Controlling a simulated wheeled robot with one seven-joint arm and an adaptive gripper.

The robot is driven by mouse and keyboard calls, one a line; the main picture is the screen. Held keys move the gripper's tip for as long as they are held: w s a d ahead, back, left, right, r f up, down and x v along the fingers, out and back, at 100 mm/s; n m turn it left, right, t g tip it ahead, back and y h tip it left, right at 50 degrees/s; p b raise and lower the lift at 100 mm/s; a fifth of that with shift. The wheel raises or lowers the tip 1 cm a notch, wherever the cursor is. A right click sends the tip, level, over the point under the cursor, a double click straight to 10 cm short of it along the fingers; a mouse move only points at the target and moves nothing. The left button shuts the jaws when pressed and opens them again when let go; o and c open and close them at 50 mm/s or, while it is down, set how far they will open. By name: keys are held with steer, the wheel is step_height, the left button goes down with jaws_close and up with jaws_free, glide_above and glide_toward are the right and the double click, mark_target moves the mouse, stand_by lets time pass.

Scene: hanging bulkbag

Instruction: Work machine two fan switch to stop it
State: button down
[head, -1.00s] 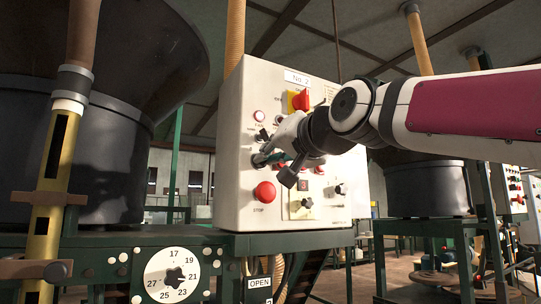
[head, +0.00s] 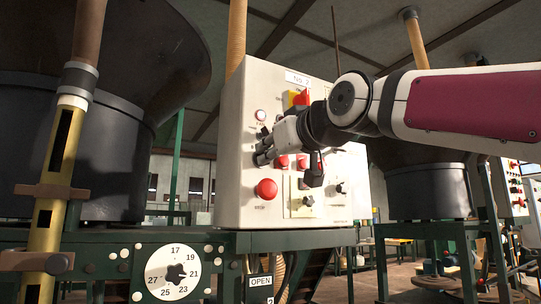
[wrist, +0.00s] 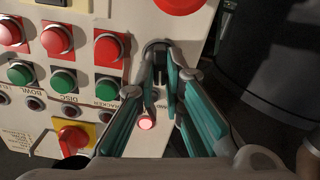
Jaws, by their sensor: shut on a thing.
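The pale control panel (head: 340,205) marked "No. 2" stands in the middle of the head view. My gripper (head: 262,155) is at the panel's left side, above the red STOP button (head: 266,188) and below the small fan light (head: 261,115). In the wrist view my gripper (wrist: 161,88) has its teal fingers closed around a black fan switch (wrist: 156,48). The base of the switch shows beyond the fingertips; its handle is mostly hidden between them. The fan light (wrist: 146,123) glows pinkish-red in the wrist view.
Red buttons (wrist: 108,48) and green buttons (wrist: 63,79) sit close beside the fingers. A red knob on a yellow plate (wrist: 82,126) is at lower left. A numbered dial (head: 172,273) is below the panel. Dark bowls (head: 90,160) stand left and right.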

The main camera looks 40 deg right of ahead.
steer(key=shift+n, duration=1.8)
steer(key=shift+a, duration=0.1)
steer(key=c, duration=1.7)
jaws_free()
steer(key=v, duration=1.2)
